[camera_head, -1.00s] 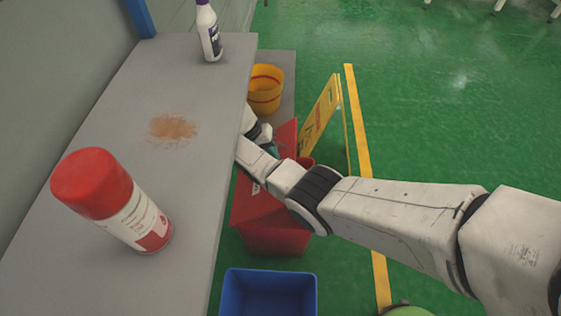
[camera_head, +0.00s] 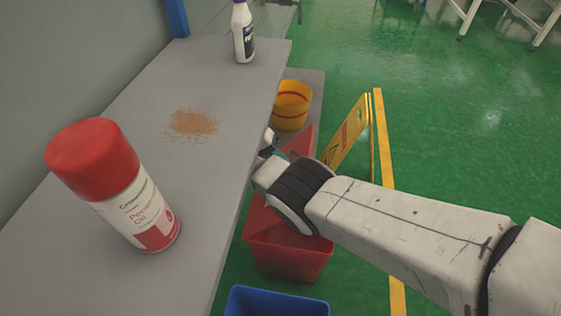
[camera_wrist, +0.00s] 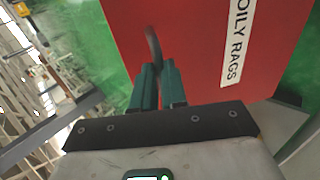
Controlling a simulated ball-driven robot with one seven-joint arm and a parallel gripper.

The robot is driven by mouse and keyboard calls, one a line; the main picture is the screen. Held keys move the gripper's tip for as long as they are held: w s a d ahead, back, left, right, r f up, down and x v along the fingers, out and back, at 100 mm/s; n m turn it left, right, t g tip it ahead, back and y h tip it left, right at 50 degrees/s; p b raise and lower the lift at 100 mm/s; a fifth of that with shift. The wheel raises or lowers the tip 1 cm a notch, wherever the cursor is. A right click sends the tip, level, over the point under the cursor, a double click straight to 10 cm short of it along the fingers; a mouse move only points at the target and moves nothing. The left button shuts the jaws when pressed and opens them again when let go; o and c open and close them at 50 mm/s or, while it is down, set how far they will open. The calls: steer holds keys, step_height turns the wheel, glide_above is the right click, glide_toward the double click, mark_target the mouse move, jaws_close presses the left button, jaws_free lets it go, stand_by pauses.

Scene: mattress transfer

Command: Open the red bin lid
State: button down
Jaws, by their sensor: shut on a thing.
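The red bin (camera_head: 289,260) stands on the green floor beside the grey bench, partly behind my arm. A red panel, seemingly its lid (camera_head: 301,142), slants up beyond my forearm. In the wrist view the red lid (camera_wrist: 190,40) fills the upper middle, with a white "OILY RAGS" label. My gripper (camera_wrist: 159,75) has its teal fingers closed on a thin dark curved handle (camera_wrist: 152,42) on the lid. In the head view my gripper is mostly hidden behind the wrist and the bench edge. How far the lid stands open cannot be told.
A blue bin (camera_head: 276,302) is in front of the red one. A yellow bucket (camera_head: 292,105) and a yellow floor sign (camera_head: 350,137) stand beyond. The bench (camera_head: 125,105) at left holds a red-capped can (camera_head: 125,195), a spray bottle (camera_head: 243,35) and a brown stain (camera_head: 193,123).

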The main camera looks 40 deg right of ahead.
steer(key=shift+a+f, duration=0.1)
steer(key=shift+f, duration=0.05)
steer(key=c, duration=1.2)
jaws_free()
steer(key=shift+o, duration=0.2)
steer(key=shift+s, duration=0.1)
